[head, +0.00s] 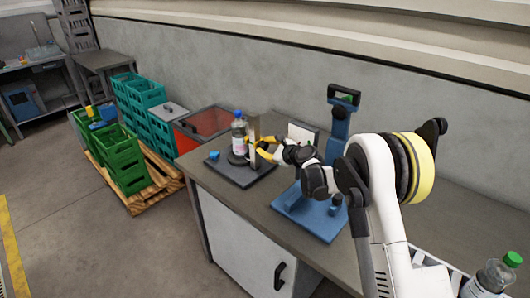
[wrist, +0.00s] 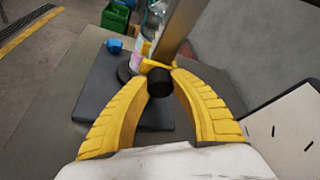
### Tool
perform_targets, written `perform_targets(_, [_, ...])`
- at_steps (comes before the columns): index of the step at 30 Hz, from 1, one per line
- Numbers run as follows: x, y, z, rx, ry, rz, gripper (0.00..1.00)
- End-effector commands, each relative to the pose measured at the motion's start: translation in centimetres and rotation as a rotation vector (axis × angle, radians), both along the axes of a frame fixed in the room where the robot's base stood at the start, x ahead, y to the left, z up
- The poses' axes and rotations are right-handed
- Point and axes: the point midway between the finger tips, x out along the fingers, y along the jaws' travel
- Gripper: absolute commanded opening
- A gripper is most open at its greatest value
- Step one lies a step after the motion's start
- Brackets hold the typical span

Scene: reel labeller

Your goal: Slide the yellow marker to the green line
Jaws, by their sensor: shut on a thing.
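The yellow marker (wrist: 154,66) is on a flat upright metal post (wrist: 181,25), with a black knob (wrist: 160,84) facing my wrist camera. My gripper (wrist: 160,78) has its two yellow fingers closed in on the knob from both sides. In the head view my gripper (head: 262,148) is at the post (head: 254,128), low beside the bottle. A clear bottle with a blue cap (head: 239,133) stands upright on a dark base plate (head: 240,173) behind the post. I cannot make out the green line in either view.
A small blue block (head: 213,155) is at the plate's left corner. Another bottle with a green cap (head: 495,277) is at the lower right. Crates stand on the floor left.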

Motion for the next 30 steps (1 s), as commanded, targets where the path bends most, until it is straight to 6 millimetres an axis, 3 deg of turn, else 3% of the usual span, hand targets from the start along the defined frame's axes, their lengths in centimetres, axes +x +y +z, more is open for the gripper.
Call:
perform_targets(5, [0.0,0.0,-0.1,0.000,-0.001,-0.001,0.00])
perform_targets(6, [0.0,0.0,-0.2,0.000,-0.001,-0.001,0.30])
perform_targets(8, [0.0,0.0,-0.2,0.000,0.000,0.000,0.49])
perform_targets(9, [0.0,0.0,-0.2,0.000,0.000,0.000,0.52])
perform_targets(20, [-0.4,-0.4,0.0,0.000,-0.001,-0.001,0.52])
perform_targets(30, [-5.5,-4.6,2.2,0.001,0.000,-0.003,0.52])
